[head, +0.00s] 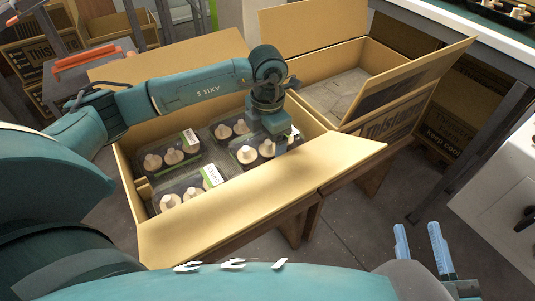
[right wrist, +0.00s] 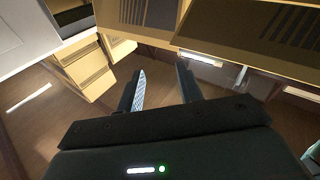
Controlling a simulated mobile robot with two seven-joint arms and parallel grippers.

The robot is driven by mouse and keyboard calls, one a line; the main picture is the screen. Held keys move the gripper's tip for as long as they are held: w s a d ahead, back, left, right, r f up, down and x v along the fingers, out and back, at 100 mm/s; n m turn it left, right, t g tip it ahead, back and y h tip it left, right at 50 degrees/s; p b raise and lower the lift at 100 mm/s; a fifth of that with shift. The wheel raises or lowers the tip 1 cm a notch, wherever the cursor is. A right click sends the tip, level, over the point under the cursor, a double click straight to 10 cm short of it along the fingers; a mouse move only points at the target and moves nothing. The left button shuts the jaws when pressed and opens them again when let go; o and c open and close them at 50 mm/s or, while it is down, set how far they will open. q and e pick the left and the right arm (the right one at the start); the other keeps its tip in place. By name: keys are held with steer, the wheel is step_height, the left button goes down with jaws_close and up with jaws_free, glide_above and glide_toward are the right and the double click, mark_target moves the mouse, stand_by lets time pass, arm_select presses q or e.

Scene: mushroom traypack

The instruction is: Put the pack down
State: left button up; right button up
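Several clear packs of pale mushrooms lie in the open cardboard box (head: 126,188): a back-left pack (head: 185,158), a front pack (head: 214,187), a back-right pack (head: 219,132) and a right pack (head: 246,155). My left gripper (head: 276,146) points down into the box at its right side, over the right pack. Its fingers are hard to make out, so I cannot tell whether it grips that pack. My right gripper (head: 425,247) is open and empty, outside the box at the lower right; it also shows open in the right wrist view (right wrist: 163,84).
A second open cardboard box (head: 388,115) stands right behind the first, with a greyish bottom. The first box's front flap (head: 270,195) spreads outward towards me. A white machine or cabinet (head: 497,185) stands at the far right. Open floor (head: 345,240) lies between.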

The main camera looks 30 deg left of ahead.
arm_select(q)
step_height(320, 180, down, 3)
steer(key=shift+f+b, duration=0.2)
steer(key=shift+b, duration=0.3)
steer(key=shift+f, duration=0.3)
steer(key=shift+r, duration=0.1)
steer(key=shift+f, duration=0.2)
steer(key=o, duration=0.9)
steer(key=shift+o, duration=0.2)
arm_select(e)
steer(key=shift+a+r+y, duration=0.2)
steer(key=shift+y, duration=0.1)
arm_select(q)
steer(key=shift+r, duration=0.1)
